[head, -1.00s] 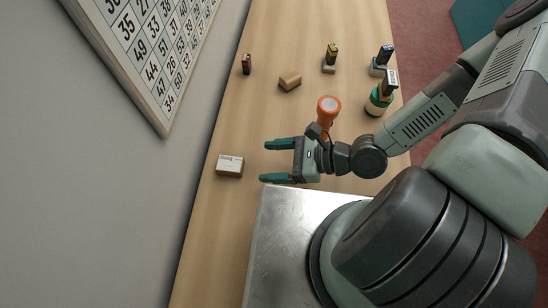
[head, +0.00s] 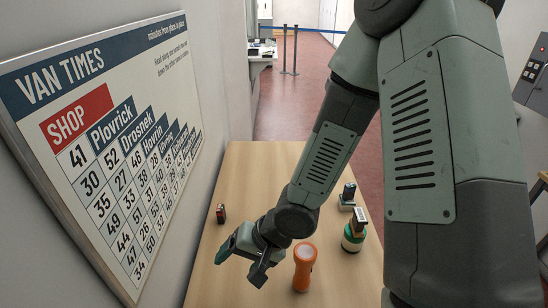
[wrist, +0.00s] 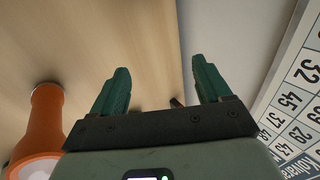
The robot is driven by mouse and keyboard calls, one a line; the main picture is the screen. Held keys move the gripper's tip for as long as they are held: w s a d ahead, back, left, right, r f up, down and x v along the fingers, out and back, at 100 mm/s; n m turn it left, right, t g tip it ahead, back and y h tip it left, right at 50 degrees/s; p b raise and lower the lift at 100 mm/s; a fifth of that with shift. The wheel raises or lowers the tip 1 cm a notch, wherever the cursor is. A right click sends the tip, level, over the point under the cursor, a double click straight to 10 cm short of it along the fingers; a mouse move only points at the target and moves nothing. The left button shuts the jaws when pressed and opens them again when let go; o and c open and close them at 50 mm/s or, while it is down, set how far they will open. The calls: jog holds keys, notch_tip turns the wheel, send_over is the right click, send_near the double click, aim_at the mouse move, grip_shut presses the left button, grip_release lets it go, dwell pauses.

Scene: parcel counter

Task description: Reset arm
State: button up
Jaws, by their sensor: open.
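My gripper (head: 240,268) is at the lower left of the head view, over the wooden counter (head: 250,170), with its fingers pointing left. It is open. In the wrist view its two green fingers (wrist: 160,78) stand wide apart with nothing between them in grip. An orange torch (head: 304,266) stands on the counter just right of the gripper in the head view. The torch also shows at the left edge of the wrist view (wrist: 42,120), outside the fingers. My arm covers part of the counter.
A small dark red item (head: 221,213) stands near the counter's left edge. A green-based item (head: 352,241) and a small dark-topped stamp (head: 347,196) stand at the right. A van times board (head: 110,150) hangs on the left wall. Barrier posts (head: 290,50) stand beyond.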

jog(key=w+d+r+n+t+h, duration=0.1)
jog(key=w+d+r+t+h, duration=0.15)
jog(key=d+r, duration=0.45)
jog(key=w+d+r+n+t+h, duration=0.1)
jog(key=w+d+r+t+h, duration=0.25)
jog(key=r, duration=0.65)
jog(key=s+d+r, duration=0.4)
jog(key=s+r, duration=0.3)
jog(key=s+d+r+m+g, duration=0.1)
jog(key=s+d+r, duration=0.2)
jog(key=s+r, duration=0.4)
jog(key=shift+s+d+h, duration=0.4)
jog(key=shift+s, duration=0.1)
